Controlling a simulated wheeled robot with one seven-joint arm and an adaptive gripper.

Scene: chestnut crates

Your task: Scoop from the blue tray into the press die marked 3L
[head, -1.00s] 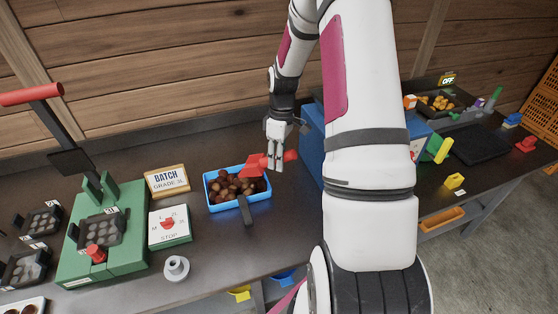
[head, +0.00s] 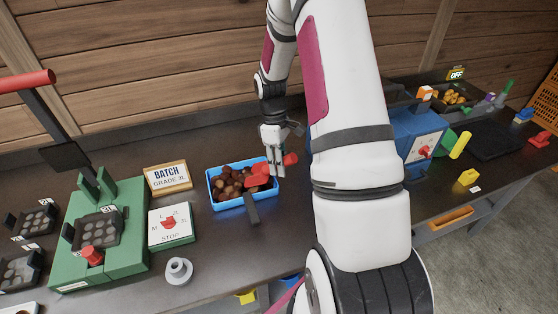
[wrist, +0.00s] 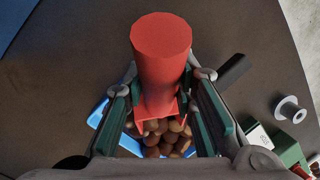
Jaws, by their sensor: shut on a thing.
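My gripper (head: 275,165) is shut on the handle of a red scoop (head: 258,176). In the wrist view the thick red handle (wrist: 161,55) stands between the fingers. The scoop's head is at the right part of the blue tray (head: 222,207), low over the brown chestnuts (head: 232,183); I cannot tell if it touches them. The tray's rim also shows in the wrist view (wrist: 97,117). The green press (head: 127,258) at the left holds a dark die (head: 97,232) with round hollows; its small label seems to read 3L.
A sign (head: 168,178) reads "BATCH GRADE 3L". A dial box (head: 170,226) marked STOP and a grey knobbed piece (head: 179,270) stand between press and tray. Other dies (head: 33,220) lie far left. A blue box (head: 415,125) stands right.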

